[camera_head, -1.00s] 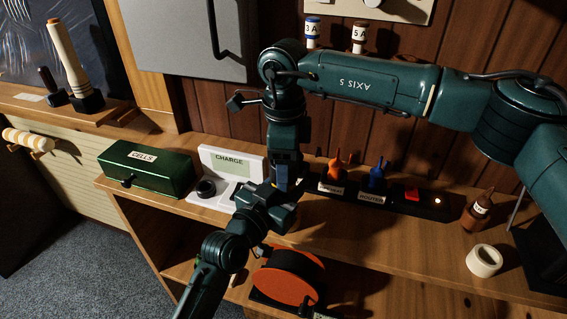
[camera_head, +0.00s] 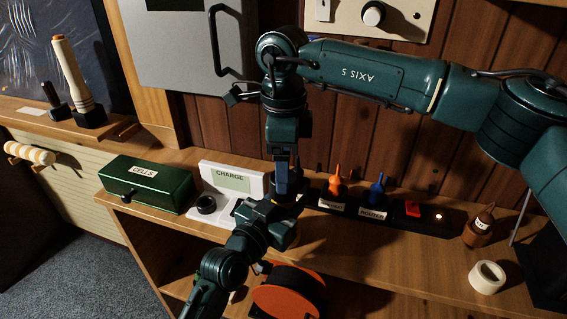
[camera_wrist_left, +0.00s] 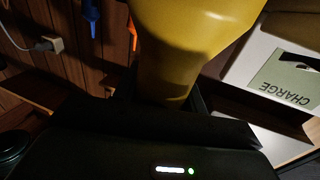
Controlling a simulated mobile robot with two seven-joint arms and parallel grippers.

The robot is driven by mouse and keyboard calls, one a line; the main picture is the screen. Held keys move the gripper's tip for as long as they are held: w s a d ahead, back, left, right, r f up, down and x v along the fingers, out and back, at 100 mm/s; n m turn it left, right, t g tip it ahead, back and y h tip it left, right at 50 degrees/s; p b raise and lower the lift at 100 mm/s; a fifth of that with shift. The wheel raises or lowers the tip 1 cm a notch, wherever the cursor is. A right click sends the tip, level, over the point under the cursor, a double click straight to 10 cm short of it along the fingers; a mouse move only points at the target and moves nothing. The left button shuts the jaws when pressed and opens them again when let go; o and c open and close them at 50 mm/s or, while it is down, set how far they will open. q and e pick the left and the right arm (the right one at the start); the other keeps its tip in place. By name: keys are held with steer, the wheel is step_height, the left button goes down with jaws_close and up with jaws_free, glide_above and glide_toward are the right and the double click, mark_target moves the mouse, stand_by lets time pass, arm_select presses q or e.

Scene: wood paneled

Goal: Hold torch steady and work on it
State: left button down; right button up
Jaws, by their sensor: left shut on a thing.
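In the left wrist view a yellow body (camera_wrist_left: 195,35), which looks like the torch, rises from between the fingers of my left gripper (camera_wrist_left: 165,100). The gripper is shut on its lower part. In the head view my left gripper (camera_head: 272,218) is over the shelf in front of the charger (camera_head: 232,180). My right gripper (camera_head: 286,188) points straight down just above and against it. The two grippers overlap there and hide the torch. I cannot see whether the right fingers are open or shut, or whether they touch the torch.
A green CELLS box (camera_head: 147,184) stands left of the charger. To the right are an orange tool (camera_head: 337,184), a blue tool (camera_head: 376,193), a red switch (camera_head: 413,209), a brown bottle (camera_head: 479,228) and a tape roll (camera_head: 487,277). An orange reel (camera_head: 285,300) sits below.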

steer(key=n, duration=0.2)
steer(key=r+n, duration=0.1)
steer(key=n, duration=0.3)
steer(key=r+n, duration=0.1)
steer(key=n, duration=0.1)
steer(key=shift+n, duration=0.3)
steer(key=n, duration=0.2)
steer(key=r+n, duration=0.1)
steer(key=n, duration=0.3)
steer(key=shift+r, duration=0.25)
steer(key=shift+f, duration=0.1)
steer(key=shift+f, duration=3.95)
